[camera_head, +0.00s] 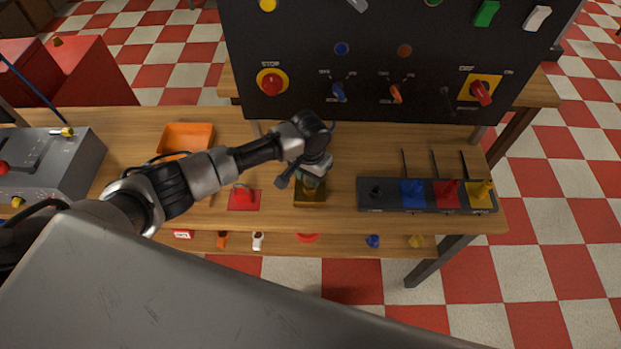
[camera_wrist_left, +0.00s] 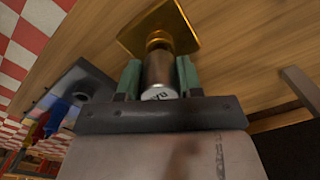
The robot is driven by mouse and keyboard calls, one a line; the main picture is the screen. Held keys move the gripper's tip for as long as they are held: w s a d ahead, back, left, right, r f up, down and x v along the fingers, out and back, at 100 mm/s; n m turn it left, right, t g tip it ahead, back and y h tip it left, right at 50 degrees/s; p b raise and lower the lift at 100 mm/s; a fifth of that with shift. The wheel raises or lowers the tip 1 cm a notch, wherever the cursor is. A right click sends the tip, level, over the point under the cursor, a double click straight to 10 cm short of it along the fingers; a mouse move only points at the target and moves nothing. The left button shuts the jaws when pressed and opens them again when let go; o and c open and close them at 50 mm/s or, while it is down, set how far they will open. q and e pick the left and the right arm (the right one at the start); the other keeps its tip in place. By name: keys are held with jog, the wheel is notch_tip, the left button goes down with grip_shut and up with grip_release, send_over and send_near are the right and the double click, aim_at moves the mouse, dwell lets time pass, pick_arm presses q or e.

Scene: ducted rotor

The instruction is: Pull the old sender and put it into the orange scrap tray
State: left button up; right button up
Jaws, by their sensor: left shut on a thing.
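My left gripper (camera_wrist_left: 159,82) is shut on the old sender (camera_wrist_left: 160,74), a silvery cylinder with dark writing on its end. In the left wrist view the green finger pads stand on both sides of it. The sender is in line with a brass fitting on a gold square base (camera_wrist_left: 180,30); I cannot tell whether it is still seated in it. In the head view my left gripper (camera_head: 311,178) is over this base (camera_head: 310,199), and the sender is mostly hidden by the hand. The orange scrap tray (camera_head: 186,136) lies on the bench, left of the gripper. My right gripper is not in view.
A black rack (camera_head: 392,207) with coloured holders stands at the right. A dark control panel (camera_head: 390,60) rises behind the bench. A red pad with a red part (camera_head: 243,198) lies left of the base. A grey box (camera_head: 52,170) stands at the far left.

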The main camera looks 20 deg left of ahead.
pick_arm(q)
jog(key=shift+r+p, duration=1.35)
jog(key=shift+p, duration=0.1)
